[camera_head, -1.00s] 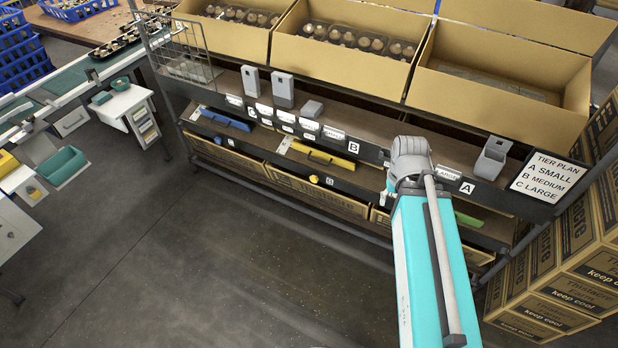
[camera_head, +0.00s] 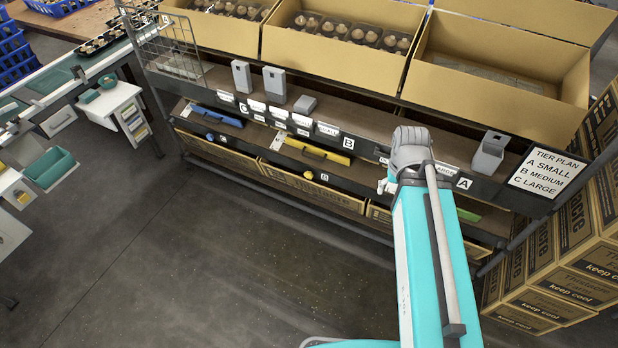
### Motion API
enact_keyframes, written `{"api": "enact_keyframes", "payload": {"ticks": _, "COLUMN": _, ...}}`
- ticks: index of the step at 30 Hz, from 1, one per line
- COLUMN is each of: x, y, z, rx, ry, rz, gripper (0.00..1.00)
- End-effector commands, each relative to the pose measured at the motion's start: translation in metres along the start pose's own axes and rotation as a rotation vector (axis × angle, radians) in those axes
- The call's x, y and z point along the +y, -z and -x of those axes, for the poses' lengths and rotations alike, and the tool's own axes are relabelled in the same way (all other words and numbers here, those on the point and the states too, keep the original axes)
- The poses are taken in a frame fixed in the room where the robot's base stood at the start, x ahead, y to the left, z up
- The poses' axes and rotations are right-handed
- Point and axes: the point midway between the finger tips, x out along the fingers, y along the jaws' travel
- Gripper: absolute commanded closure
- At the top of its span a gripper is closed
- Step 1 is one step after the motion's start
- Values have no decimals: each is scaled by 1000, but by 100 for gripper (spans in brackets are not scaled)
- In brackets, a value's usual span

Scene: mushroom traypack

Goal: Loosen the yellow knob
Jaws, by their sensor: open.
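The yellow knob (camera_head: 308,174) is a small round knob on the front edge of the rack's lower shelf, left of a small B tag. Just above and behind it lies a yellow bar with a dark handle (camera_head: 318,152). My arm stands to the right of the knob, its turquoise link rising to a grey joint in front of the shelf. My gripper cannot be made out; the arm hides that area. Nothing is seen touching the knob.
A blue bar (camera_head: 216,116) with a blue knob (camera_head: 209,136) sits to the left, and a green bar (camera_head: 468,215) shows behind my arm. Open cartons (camera_head: 345,65) stand on top. Printed boxes (camera_head: 560,250) are stacked at right. The floor before the rack is clear.

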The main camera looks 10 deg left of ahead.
Motion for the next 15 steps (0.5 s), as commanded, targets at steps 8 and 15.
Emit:
{"api": "enact_keyframes", "payload": {"ticks": 8, "x": -15, "y": 25, "z": -36, "rx": 44, "ry": -27, "rz": -41, "gripper": 5}}
{"api": "enact_keyframes", "payload": {"ticks": 15, "x": -32, "y": 62, "z": -82, "rx": 121, "ry": -63, "rz": -99, "gripper": 5}}
